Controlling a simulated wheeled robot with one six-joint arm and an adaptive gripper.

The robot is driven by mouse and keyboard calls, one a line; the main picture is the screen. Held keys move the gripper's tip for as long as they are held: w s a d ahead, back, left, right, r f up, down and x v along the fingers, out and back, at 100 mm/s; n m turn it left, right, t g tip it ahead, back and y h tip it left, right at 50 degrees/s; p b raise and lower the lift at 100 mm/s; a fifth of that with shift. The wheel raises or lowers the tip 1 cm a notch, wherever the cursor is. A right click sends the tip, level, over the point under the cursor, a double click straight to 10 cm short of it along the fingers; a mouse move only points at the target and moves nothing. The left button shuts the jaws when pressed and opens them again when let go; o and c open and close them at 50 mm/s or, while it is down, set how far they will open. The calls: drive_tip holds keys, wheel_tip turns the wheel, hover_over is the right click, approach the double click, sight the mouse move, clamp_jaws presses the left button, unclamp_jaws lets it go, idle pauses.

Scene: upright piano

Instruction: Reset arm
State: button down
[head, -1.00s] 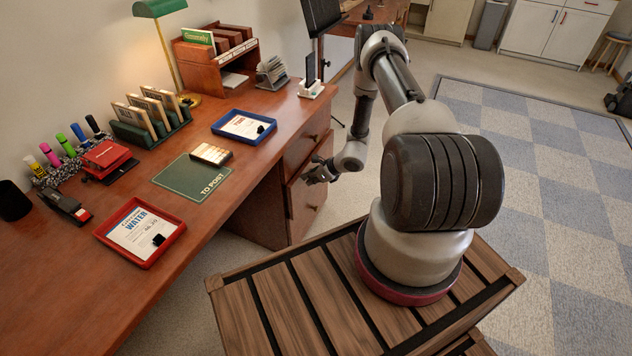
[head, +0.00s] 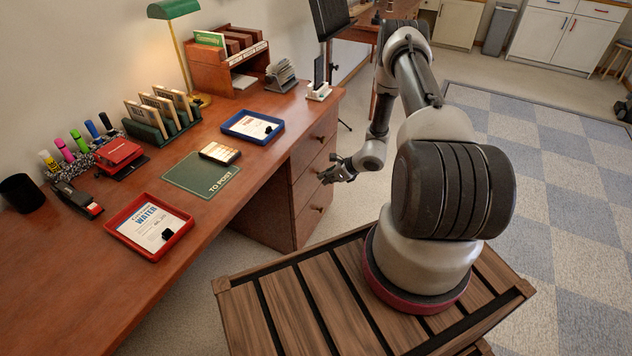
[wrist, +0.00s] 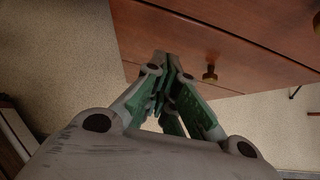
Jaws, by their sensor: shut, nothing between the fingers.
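My gripper (head: 333,171) is beside the desk's drawer front, below the level of the desk top. In the wrist view my gripper (wrist: 165,82) has its fingertips together, with nothing between them. The drawers (head: 313,165) of the desk are closed, and a drawer knob (wrist: 210,74) shows just past the fingertips in the wrist view. I cannot tell for sure whether the fingers touch the drawer front. My arm is bent, with its elbow high and its forearm hanging down.
The desk top (head: 120,262) holds a red tray (head: 184,237), a blue tray (head: 224,128), a green mat (head: 175,180), a black cup (head: 22,193), a card rack and a lamp. Carpeted floor (head: 565,200) lies open to the right.

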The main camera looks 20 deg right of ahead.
drive_tip(key=s+a+r+n+g+y, duration=0.1)
drive_tip(key=s+r+n+g+y, duration=0.1)
drive_tip(key=s+r+n, duration=0.45)
drive_tip(key=s+a+r+n+g+y, duration=0.15)
drive_tip(key=s+r, duration=0.25)
drive_tip(key=s, duration=0.5)
drive_tip(key=s+r+n+h, duration=0.3)
drive_tip(key=s+r+n, duration=0.3)
drive_tip(key=r, duration=0.9)
drive_tip(key=s+r+n+h, duration=0.3)
drive_tip(key=s+r+n, duration=0.4)
drive_tip(key=r, duration=0.9)
drive_tip(key=s+a+r+n+h, duration=0.1)
drive_tip(key=s+r+n+h, duration=0.2)
drive_tip(key=s+r+n, duration=0.4)
wheel_tip(320, 180, up, 8)
drive_tip(key=shift+r+t, duration=0.15)
drive_tip(key=shift+t, duration=0.3)
